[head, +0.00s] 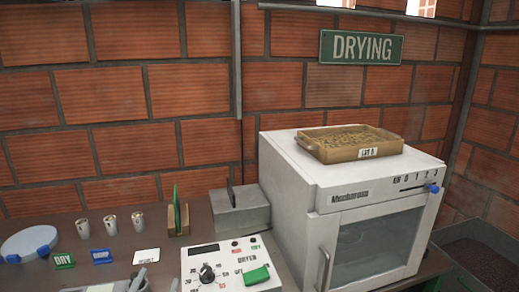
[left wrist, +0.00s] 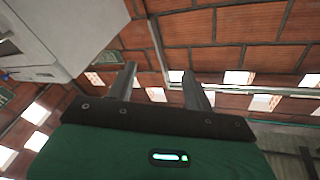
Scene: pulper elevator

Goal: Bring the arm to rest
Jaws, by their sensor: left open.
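My left gripper (left wrist: 160,76) shows in the left wrist view with its two grey fingers spread apart. My right gripper is in neither view.
A white oven (head: 300,190) with a glass door stands on the dark bench (head: 85,222). A wooden tray (head: 312,150) of grains sits on top. A dial box (head: 228,262), several small metal cups, a blue-and-white round item (head: 30,241) and a grey block (head: 240,212) occupy the bench.

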